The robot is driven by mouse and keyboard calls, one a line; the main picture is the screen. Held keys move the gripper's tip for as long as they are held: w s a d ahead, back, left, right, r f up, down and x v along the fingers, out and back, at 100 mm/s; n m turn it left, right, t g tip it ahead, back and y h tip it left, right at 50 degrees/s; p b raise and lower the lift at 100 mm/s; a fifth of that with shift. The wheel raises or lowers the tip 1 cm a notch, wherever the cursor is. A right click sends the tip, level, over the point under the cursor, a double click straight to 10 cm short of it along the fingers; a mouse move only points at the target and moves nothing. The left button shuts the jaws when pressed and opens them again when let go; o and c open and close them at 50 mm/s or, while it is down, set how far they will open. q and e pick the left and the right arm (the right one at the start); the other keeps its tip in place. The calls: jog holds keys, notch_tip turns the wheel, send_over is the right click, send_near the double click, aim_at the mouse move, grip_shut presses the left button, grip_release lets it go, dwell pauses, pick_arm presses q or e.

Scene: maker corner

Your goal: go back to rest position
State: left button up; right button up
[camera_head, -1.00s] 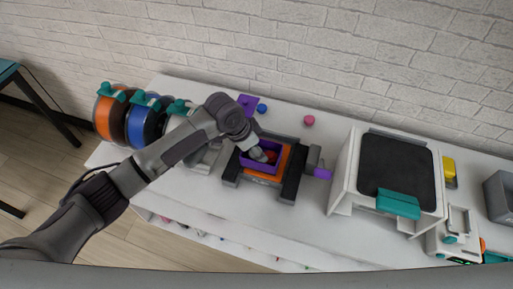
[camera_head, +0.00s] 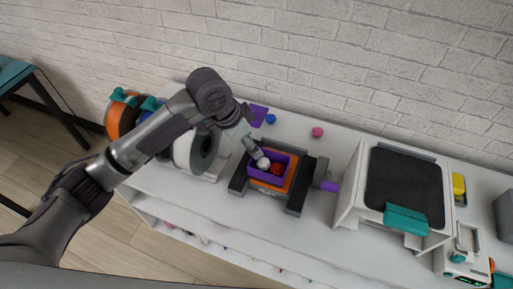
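My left arm comes in from the left and reaches over the white bench. Its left gripper (camera_head: 260,158) points down at the left side of a small purple bin (camera_head: 290,161). The fingertips are small and overlap the bin's rim, so I cannot tell whether they are open or shut, or whether they touch it. A red ball (camera_head: 277,169) lies in the bin, close to the gripper. The bin sits on an orange plate (camera_head: 268,187) in a dark frame (camera_head: 297,200). My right gripper is not in view.
Spools, including an orange one (camera_head: 119,118) and a white one (camera_head: 197,149), stand left on the bench (camera_head: 330,228). A blue ball (camera_head: 271,119), a pink ball (camera_head: 317,132) and a purple piece (camera_head: 258,115) lie behind the bin. A white machine (camera_head: 350,200) stands to the right.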

pick_arm(q)
jog(key=s+f+n+t+h, duration=0.1)
jog(key=s+f+n, duration=0.2)
jog(key=s+f, duration=0.5)
jog(key=s+a+f+n+y, duration=0.3)
jog(key=s+a+n+y, duration=0.35)
jog(key=s+a, duration=1.1)
notch_tip(320, 180, down, 26)
jog(key=s+d+h, duration=0.1)
jog(key=h, duration=0.1)
jog(key=s+a+f+g, duration=0.2)
jog(key=s+a+f, duration=0.1)
jog(key=s+f, duration=1.3)
jog(key=shift+s+f+n, duration=0.2)
jog(key=shift+s+n, duration=0.15)
jog(key=shift+s, duration=0.15)
